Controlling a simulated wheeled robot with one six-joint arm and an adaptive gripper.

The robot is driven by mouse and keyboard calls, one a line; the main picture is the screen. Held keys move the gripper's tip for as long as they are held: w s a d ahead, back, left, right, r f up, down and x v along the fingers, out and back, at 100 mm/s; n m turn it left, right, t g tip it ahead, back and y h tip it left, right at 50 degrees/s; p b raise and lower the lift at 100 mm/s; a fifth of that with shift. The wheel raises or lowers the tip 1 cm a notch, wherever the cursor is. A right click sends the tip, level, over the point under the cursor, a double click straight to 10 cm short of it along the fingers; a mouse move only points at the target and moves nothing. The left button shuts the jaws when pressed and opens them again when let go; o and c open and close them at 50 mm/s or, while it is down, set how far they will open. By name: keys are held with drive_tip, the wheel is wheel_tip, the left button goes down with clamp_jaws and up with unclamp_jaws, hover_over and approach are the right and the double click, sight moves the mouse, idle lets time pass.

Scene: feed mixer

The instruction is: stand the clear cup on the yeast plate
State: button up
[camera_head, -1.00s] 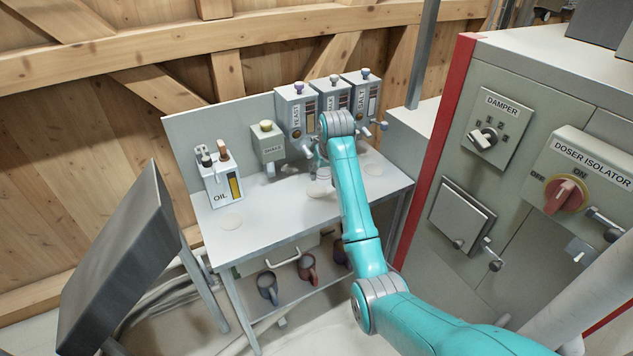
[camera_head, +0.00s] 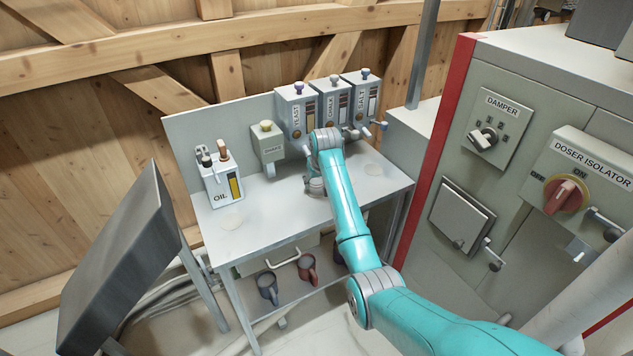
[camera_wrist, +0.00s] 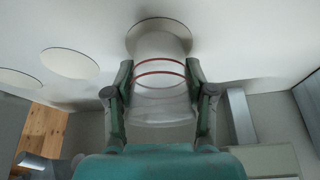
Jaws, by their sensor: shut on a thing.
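The clear cup (camera_wrist: 158,80) has red rings around it and stands between the two fingers of my gripper (camera_wrist: 157,88), which is shut on it. In the wrist view the cup's far end overlaps a pale round plate (camera_wrist: 155,22). I cannot tell whether the cup touches that plate or hangs above it. In the head view my gripper (camera_head: 315,185) is over the middle of the bench, mostly hidden by my arm, and the cup cannot be made out. The yeast dispenser (camera_head: 296,110) stands behind it. No label shows on the plate.
Two more round plates (camera_wrist: 70,63) lie at the left in the wrist view. Mugs (camera_head: 308,269) stand on the shelf below.

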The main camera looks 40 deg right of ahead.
drive_tip(key=o, duration=0.9)
drive_tip(key=shift+f, duration=0.1)
drive_tip(key=shift+r, duration=0.35)
drive_tip(key=v, duration=1.1)
drive_tip(key=shift+s+r, duration=0.2)
drive_tip(key=shift+r, duration=0.1)
drive_tip(key=shift+s, duration=0.1)
